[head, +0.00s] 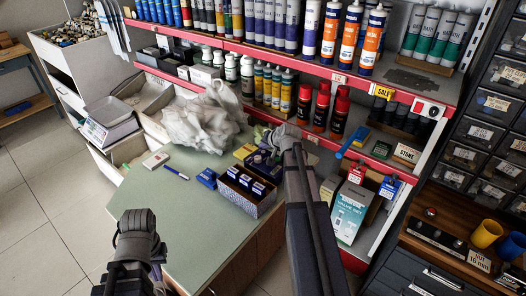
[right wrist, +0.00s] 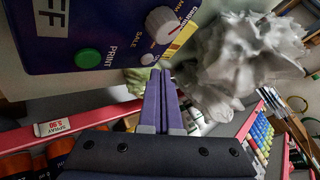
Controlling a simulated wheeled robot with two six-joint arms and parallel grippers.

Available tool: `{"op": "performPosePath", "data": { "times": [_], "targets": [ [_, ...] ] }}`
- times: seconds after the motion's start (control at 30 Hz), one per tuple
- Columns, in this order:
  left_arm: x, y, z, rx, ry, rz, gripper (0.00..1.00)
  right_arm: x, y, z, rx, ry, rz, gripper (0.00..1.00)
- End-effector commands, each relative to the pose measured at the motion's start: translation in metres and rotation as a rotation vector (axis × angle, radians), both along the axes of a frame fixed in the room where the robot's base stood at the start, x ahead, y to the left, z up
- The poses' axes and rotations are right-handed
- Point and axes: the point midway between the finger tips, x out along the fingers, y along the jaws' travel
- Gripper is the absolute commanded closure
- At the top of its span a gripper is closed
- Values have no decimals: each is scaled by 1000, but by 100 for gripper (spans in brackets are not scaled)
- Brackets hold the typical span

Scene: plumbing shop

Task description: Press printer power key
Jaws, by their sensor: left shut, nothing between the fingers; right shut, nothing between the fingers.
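The printer appears as a dark blue box (head: 261,164) on the green counter in the head view, partly hidden by my right arm. In the right wrist view its dark blue panel (right wrist: 112,25) carries a green round button (right wrist: 88,58) marked PRINT, a white knob (right wrist: 164,25) and a small pale round control (right wrist: 147,59). Large white letters, cut off by the frame, show at its left. My right gripper (head: 284,132) is shut and empty, its tips (right wrist: 161,75) close to the small control; contact cannot be told. My left gripper (head: 140,217) is shut and empty over the counter's near left.
A crumpled white bag (head: 203,118) lies behind the printer. A divided box (head: 248,189) of blue packs stands in front of it. Shelves of bottles and tubes rise behind, with a red shelf edge (head: 290,66). The counter's left front (head: 165,205) is mostly clear.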

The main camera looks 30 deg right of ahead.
Motion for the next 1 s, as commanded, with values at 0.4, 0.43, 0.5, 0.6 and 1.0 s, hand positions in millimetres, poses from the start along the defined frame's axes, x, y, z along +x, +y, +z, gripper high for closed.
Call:
{"op": "performPosePath", "data": {
  "times": [0.4, 0.43, 0.5, 0.6, 1.0],
  "targets": [
    [0, 0, 36, 0, 0, 0, 100, 0, 0, 36, 0, 0, 0, 100],
    [0, 0, 39, 0, 0, 0, 100, 0, 0, 39, 0, 0, 0, 100],
    [0, 0, 46, 0, 0, 0, 100, 0, 0, 46, 0, 0, 0, 100],
    [0, 0, 55, 0, 0, 0, 100, 0, 0, 55, 0, 0, 0, 100],
    [0, 0, 60, 0, 0, 0, 100, 0, 0, 60, 0, 0, 0, 100]
  ]
}}
